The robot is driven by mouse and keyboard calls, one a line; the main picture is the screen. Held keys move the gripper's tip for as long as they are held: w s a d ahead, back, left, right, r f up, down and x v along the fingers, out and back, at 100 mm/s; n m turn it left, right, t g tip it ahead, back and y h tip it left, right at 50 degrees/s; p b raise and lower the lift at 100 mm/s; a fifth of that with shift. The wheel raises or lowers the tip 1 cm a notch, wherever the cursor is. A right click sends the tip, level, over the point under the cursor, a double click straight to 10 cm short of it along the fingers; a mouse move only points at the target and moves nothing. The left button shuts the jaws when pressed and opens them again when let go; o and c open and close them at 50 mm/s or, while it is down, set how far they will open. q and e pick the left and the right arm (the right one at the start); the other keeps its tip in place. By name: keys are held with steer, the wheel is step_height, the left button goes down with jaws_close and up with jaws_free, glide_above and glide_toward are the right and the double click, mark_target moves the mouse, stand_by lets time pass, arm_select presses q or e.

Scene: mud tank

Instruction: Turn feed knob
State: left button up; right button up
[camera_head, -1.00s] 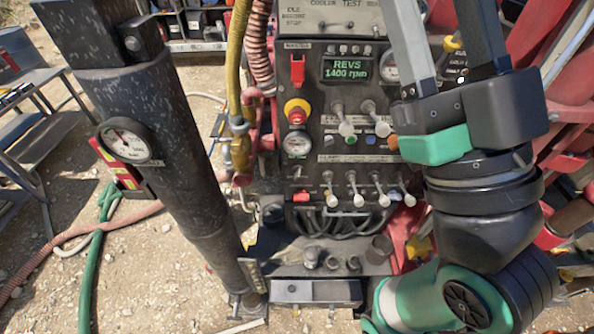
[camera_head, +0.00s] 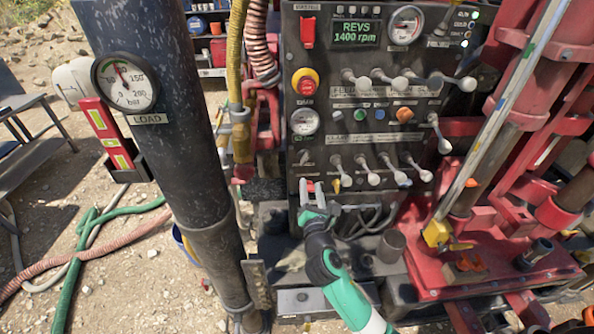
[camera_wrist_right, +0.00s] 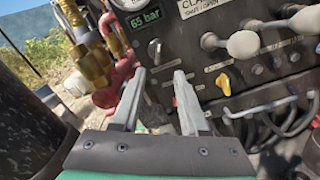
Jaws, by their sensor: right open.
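A dark control panel (camera_head: 320,108) stands in the middle of the head view, with white-tipped levers in two rows. An orange knob (camera_head: 404,114) sits under the upper row; a small yellow knob (camera_head: 335,183) sits at the lower left and also shows in the wrist view (camera_wrist_right: 229,78). The small labels beside the knobs are too blurred to tell which one is the feed knob. My right gripper (camera_head: 311,184) is open at the panel's lower left corner, left of the yellow knob. In the wrist view its fingertips (camera_wrist_right: 160,74) are apart, with nothing held. My left gripper is not in view.
A thick dark post (camera_head: 165,75) with a load gauge (camera_head: 125,83) stands left of the panel. Yellow and pink hoses (camera_head: 238,60) hang beside the panel. Red machinery (camera_head: 480,215) with a slanting steel rod (camera_head: 500,110) fills the right side.

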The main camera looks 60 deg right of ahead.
mark_target(306, 161)
steer(key=b+x, duration=0.2)
steer(key=x, duration=0.9)
steer(key=shift+w+d, duration=0.2)
steer(key=shift+c, duration=0.3)
jaws_close()
